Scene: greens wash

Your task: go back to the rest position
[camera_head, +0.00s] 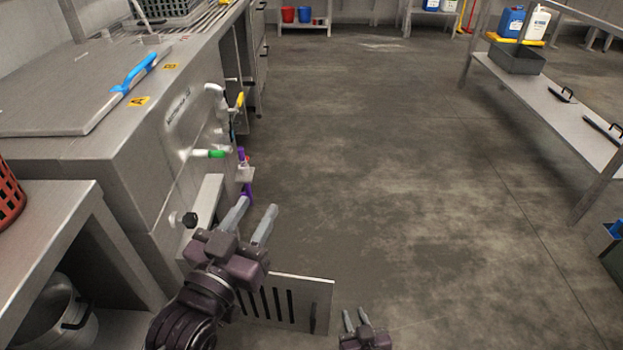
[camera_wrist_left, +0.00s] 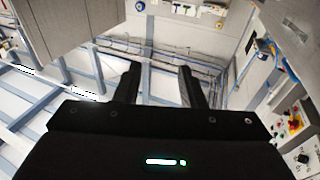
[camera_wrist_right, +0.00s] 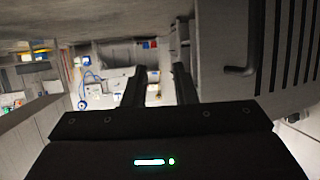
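My left gripper (camera_head: 251,222) is in the lower left middle of the head view, beside the front of the steel wash unit. Its two fingers are spread apart with nothing between them. In the left wrist view the same gripper (camera_wrist_left: 157,82) shows its open fingers against walls and pipes. My right gripper (camera_head: 355,318) is at the bottom of the head view, low over the floor, with its fingers apart. In the right wrist view this gripper (camera_wrist_right: 158,82) is also open and empty.
The steel wash unit (camera_head: 140,190) with a blue-handled lid (camera_head: 70,85) stands at the left. A slotted panel (camera_head: 290,300) juts out behind my left gripper. A steel shelf (camera_head: 550,105) with a grey bin (camera_head: 516,60) is at the right. The middle floor is clear.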

